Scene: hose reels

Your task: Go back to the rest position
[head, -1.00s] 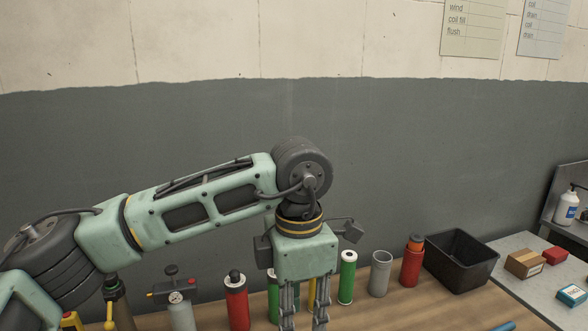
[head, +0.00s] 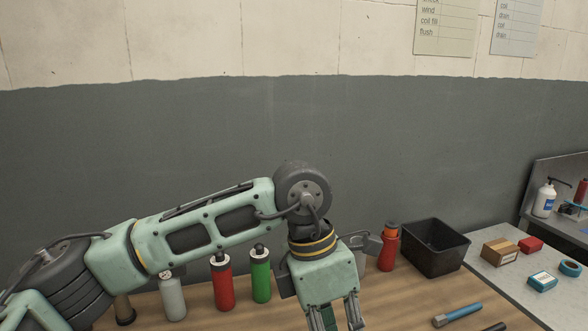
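My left arm comes in from the left, and its pale green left gripper (head: 337,313) points down over the wooden bench (head: 400,300) near the bottom edge of the head view. Its two fingers start apart, but their tips are cut off by the picture edge, so whether it is open or holds anything cannot be told. My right gripper is not in view.
Behind the arm stand a grey cylinder (head: 173,298), a red one (head: 223,285), a green one (head: 261,276) and a red bottle (head: 388,250). A black bin (head: 466,245) is at the right. A blue-handled tool (head: 459,314) lies in front. Small boxes (head: 499,252) sit on a grey table.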

